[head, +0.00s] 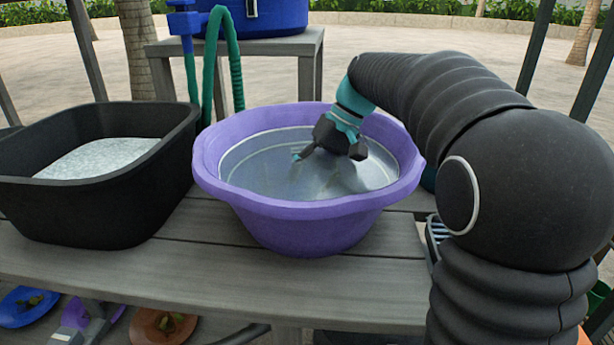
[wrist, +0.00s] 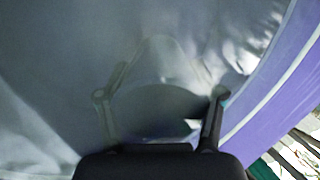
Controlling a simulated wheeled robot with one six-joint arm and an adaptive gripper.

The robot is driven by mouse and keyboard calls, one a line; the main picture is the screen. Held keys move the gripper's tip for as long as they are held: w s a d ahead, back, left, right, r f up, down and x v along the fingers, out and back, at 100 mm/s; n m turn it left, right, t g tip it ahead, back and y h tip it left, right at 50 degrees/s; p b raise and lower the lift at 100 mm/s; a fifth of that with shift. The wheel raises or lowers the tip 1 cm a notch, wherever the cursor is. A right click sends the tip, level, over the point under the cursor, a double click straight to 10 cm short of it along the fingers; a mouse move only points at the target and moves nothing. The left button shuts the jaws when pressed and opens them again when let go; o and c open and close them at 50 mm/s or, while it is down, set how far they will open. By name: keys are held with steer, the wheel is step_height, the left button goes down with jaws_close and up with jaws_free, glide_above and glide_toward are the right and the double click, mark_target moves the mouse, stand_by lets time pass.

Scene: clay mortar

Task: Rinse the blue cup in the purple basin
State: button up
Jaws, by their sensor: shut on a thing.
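The purple basin (head: 290,210) stands on the grey table and holds clear water (head: 265,165). Its rim also shows on the right in the wrist view (wrist: 268,118). My gripper (head: 330,157) is inside the basin, pointing down, with its fingers at or in the water. In the wrist view my gripper (wrist: 160,95) is shut on a dim, rounded shape between its fingers, which I take for the blue cup (wrist: 165,102). The cup's blue colour does not show, and in the head view the cup is hidden under the water and gripper.
A black tub (head: 85,215) with a grey, grainy filling stands left of the basin. Behind, a blue container (head: 275,18) sits on a small grey stand, with a green hose (head: 235,65) beside it. Bare table (head: 200,270) lies in front of the basin.

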steer(key=shift+w+d, duration=0.15)
steer(key=shift+d, duration=0.55)
steer(key=shift+s+a, duration=0.25)
steer(key=shift+a, duration=1.05)
steer(key=shift+w+d+p, duration=0.1)
steer(key=shift+d+p, duration=0.3)
steer(key=shift+d, duration=0.25)
steer(key=shift+r, duration=0.1)
step_height(320, 180, up, 20)
steer(key=shift+p, duration=0.3)
stand_by(1.0)
